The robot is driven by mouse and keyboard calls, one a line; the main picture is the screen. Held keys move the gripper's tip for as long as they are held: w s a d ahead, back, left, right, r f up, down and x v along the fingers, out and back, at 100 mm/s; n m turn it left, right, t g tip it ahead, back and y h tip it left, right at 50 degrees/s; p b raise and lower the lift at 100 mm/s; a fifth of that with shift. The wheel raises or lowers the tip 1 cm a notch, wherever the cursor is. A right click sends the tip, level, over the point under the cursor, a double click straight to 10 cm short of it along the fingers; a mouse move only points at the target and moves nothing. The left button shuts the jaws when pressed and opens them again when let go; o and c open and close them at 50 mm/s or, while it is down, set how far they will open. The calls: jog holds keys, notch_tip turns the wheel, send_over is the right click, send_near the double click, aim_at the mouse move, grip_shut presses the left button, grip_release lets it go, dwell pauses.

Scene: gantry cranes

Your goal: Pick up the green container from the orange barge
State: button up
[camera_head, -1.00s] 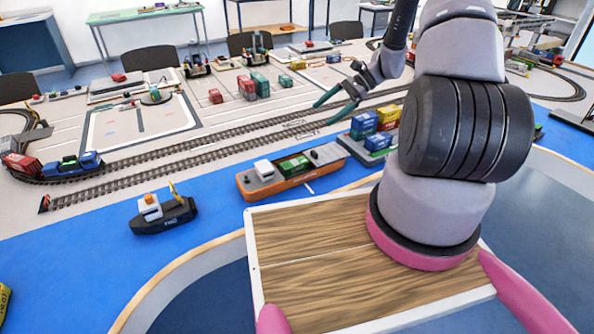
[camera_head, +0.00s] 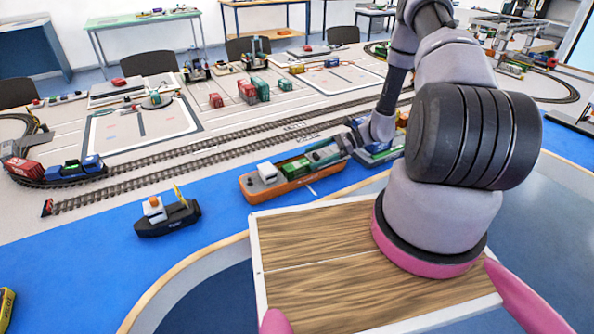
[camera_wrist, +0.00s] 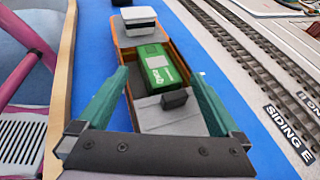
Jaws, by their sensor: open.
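The green container (camera_head: 297,169) sits in the hold of the orange barge (camera_head: 283,188), just right of the barge's white cabin (camera_head: 267,172). In the wrist view the green container (camera_wrist: 160,68) lies ahead of the fingertips, inside the orange-walled barge (camera_wrist: 125,52). My gripper (camera_head: 318,153) is low over the barge's right end, pointing left toward the container. The barge's right end is partly hidden by the gripper in the head view.
A dark tugboat (camera_head: 167,217) floats on the blue surface at left. A second barge with containers (camera_head: 378,150) is right of the orange barge, partly behind my arm. Railway tracks (camera_head: 230,150) run behind. A wooden-topped tray (camera_head: 320,270) is in front.

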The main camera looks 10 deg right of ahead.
aim_at(299, 164)
jog(key=shift+s+x, duration=0.15)
jog(key=shift+x, duration=1)
jog(key=shift+s+x, duration=0.1)
jog(key=shift+x, duration=1)
jog(key=shift+f, duration=0.1)
grip_shut()
